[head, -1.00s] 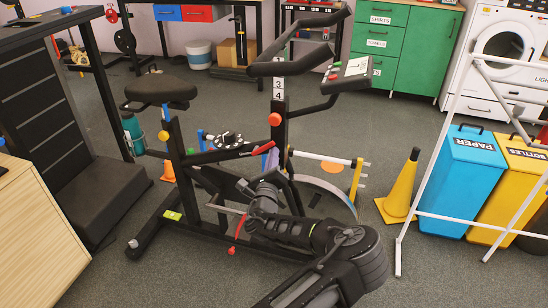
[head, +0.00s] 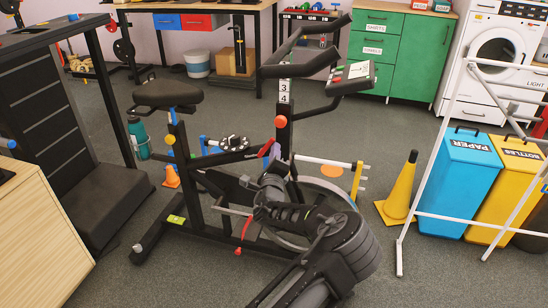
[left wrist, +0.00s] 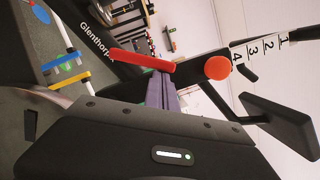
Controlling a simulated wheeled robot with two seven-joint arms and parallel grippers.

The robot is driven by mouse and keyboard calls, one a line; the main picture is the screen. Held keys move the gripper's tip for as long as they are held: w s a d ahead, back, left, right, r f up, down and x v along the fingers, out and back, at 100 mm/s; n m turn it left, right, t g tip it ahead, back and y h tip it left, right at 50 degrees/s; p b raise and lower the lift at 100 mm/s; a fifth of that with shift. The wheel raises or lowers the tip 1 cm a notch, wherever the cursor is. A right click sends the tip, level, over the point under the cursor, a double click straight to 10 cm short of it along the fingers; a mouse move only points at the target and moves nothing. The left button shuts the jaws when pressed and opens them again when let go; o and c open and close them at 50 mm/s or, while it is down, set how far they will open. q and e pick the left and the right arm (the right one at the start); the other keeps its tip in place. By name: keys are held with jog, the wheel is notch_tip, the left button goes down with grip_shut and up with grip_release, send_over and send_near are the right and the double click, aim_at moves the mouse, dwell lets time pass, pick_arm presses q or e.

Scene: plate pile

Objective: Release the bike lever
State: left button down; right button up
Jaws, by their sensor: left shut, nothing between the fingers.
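The exercise bike (head: 185,160) stands on the grey floor in the middle of the head view. Its red lever (head: 266,148) sits on the frame below the round red-orange knob (head: 281,121). In the left wrist view the red lever (left wrist: 138,60) lies as a slanted bar, with the knob (left wrist: 217,68) to its right. My left gripper (head: 275,151) reaches up to the lever from the lower right. Its purple fingers (left wrist: 161,82) are shut and empty, their tips at the right end of the lever; I cannot tell whether they touch it. My right gripper is not in view.
A yellow cone (head: 398,190), blue paper bin (head: 470,180) and white pipe frame (head: 425,165) stand to the right. A treadmill (head: 100,200) and wooden cabinet (head: 40,235) are at the left. Open floor lies behind the bike.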

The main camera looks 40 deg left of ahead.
pick_arm(q)
jog(key=a+r+n, duration=0.1)
jog(key=n, duration=0.1)
jog(key=r+n+g+p, duration=0.1)
jog(key=shift+s+a+n, duration=0.2)
jog(key=shift+a+n, duration=0.2)
jog(key=shift+s+a+r+n+g+p, duration=0.2)
jog(key=shift+a+n+p, duration=0.2)
jog(key=shift+n, duration=0.4)
jog(key=shift+s+a+r+n+g+p, duration=0.15)
jog(key=shift+a+n+p, duration=0.25)
jog(key=shift+n, duration=0.4)
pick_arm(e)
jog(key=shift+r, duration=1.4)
pick_arm(q)
jog(key=shift+f, duration=0.1)
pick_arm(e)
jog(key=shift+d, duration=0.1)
